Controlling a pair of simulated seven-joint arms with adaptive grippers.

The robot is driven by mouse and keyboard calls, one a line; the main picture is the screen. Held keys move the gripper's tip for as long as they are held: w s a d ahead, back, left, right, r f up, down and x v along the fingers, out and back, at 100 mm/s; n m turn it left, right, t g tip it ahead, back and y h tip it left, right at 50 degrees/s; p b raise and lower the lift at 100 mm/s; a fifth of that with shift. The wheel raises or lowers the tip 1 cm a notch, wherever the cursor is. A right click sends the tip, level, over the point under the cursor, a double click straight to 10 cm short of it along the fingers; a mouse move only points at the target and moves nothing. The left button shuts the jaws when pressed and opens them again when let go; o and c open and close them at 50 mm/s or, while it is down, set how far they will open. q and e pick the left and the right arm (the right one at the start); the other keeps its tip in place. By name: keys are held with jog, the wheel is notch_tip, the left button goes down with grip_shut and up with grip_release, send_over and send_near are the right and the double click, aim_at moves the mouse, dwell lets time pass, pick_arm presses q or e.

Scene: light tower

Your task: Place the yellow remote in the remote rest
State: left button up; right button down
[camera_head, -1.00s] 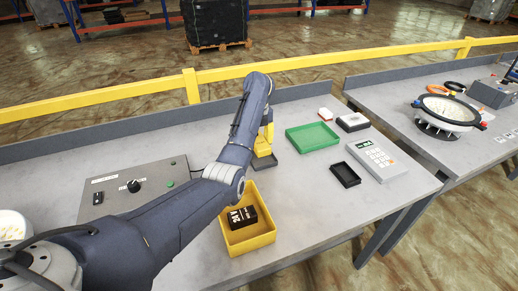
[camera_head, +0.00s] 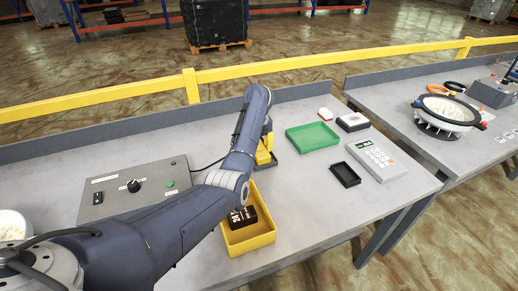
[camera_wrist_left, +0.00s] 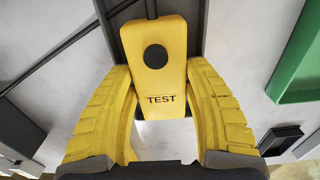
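The yellow remote (camera_wrist_left: 155,40), with a dark round button and the word TEST, lies between the yellow fingers of my left gripper (camera_wrist_left: 158,80) in the left wrist view. The fingers press close against both its sides. In the head view the left gripper (camera_head: 266,140) is at the dark grey remote rest (camera_head: 271,163), partly hidden by my arm. The rest's dark edges (camera_wrist_left: 194,30) show beside and behind the remote. I cannot tell whether the remote is fully seated in it. A dark cable runs from the remote's upper end. My right gripper is not in view.
A yellow bin (camera_head: 262,239) with a black box (camera_head: 242,219) stands in front. A green tray (camera_head: 313,138), a small black tray (camera_head: 345,174) and a keypad device (camera_head: 377,158) are to the right. A grey control box (camera_head: 135,188) is at left.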

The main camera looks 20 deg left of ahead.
aim_at(260, 148)
pick_arm(q)
jog(key=o, duration=0.4)
jog(key=shift+r, duration=0.1)
notch_tip(260, 148, up, 5)
jog(key=shift+f, duration=0.1)
jog(key=shift+w+d+r, duration=0.1)
jog(key=shift+w+r, duration=0.05)
jog(key=shift+r, duration=3.55)
